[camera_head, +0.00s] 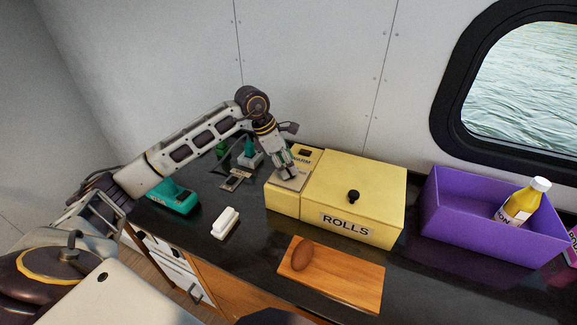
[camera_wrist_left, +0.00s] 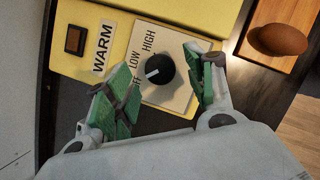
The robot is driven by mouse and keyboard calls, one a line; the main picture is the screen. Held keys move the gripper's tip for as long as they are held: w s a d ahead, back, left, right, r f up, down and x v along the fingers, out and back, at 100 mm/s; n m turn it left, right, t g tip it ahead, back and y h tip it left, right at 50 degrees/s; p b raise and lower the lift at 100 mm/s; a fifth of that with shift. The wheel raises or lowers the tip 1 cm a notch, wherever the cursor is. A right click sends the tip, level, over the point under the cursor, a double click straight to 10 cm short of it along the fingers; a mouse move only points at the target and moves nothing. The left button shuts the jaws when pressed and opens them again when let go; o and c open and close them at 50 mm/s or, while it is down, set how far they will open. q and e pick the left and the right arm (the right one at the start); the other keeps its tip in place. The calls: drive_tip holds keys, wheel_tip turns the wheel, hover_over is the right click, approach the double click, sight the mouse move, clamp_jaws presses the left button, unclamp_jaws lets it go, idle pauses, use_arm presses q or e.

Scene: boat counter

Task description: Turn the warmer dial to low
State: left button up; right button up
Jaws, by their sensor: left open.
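The yellow warmer (camera_head: 353,192) stands on the dark counter, with a ROLLS label on its front and a control panel on its left part. In the left wrist view the black dial (camera_wrist_left: 160,69) sits on a pale plate (camera_wrist_left: 178,98) marked OFF, LOW and HIGH. Its white pointer line aims left and slightly down, toward the OFF lettering. My left gripper (camera_head: 284,166) is open above the panel and hides the dial in the head view. Its green-padded fingers are on either side of the dial, with visible gaps. My right gripper is not in view.
A square brown button (camera_wrist_left: 75,40) sits beside the WARM label. A wooden board (camera_head: 350,283) with a brown roll (camera_head: 302,254) lies in front. A purple bin (camera_head: 457,222) holding a yellow bottle (camera_head: 520,203) stands right. A white object (camera_head: 225,222) and teal device (camera_head: 173,198) lie left.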

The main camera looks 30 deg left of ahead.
use_arm(q)
drive_tip(key=shift+x, duration=1.05)
drive_tip(key=c, duration=1)
drive_tip(key=shift+c, duration=0.2)
